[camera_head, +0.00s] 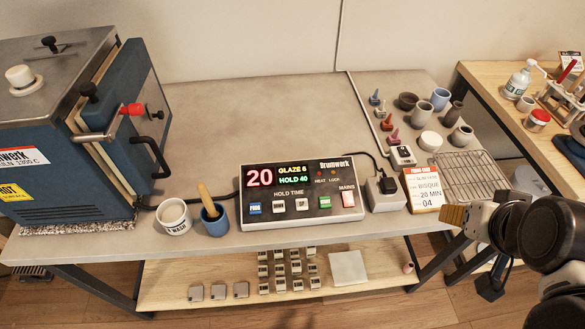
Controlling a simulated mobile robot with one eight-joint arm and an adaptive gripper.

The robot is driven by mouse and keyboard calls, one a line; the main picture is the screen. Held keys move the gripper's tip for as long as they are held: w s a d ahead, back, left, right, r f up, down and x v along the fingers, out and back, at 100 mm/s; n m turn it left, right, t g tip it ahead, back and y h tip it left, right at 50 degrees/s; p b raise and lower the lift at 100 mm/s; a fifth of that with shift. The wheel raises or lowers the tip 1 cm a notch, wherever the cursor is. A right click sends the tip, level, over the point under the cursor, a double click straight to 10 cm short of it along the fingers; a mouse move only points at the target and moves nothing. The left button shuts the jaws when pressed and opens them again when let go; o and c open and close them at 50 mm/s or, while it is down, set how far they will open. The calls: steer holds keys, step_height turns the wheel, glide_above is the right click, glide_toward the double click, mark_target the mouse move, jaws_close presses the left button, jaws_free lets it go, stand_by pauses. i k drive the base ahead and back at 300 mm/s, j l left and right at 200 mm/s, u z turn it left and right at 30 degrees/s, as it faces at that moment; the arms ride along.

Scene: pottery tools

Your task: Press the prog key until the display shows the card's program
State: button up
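My gripper (453,215) is at the right, by the table's front edge near the card, apart from the controller. Its tan fingertips point left; whether they are parted is unclear.
A white wash cup (174,218) and a blue cup (214,224) with a wooden handle stand left of the controller. A blue kiln (60,150) fills the left. Small pots stand behind.

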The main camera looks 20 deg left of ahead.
mark_target(255, 208)
steer(key=u, duration=1.65)
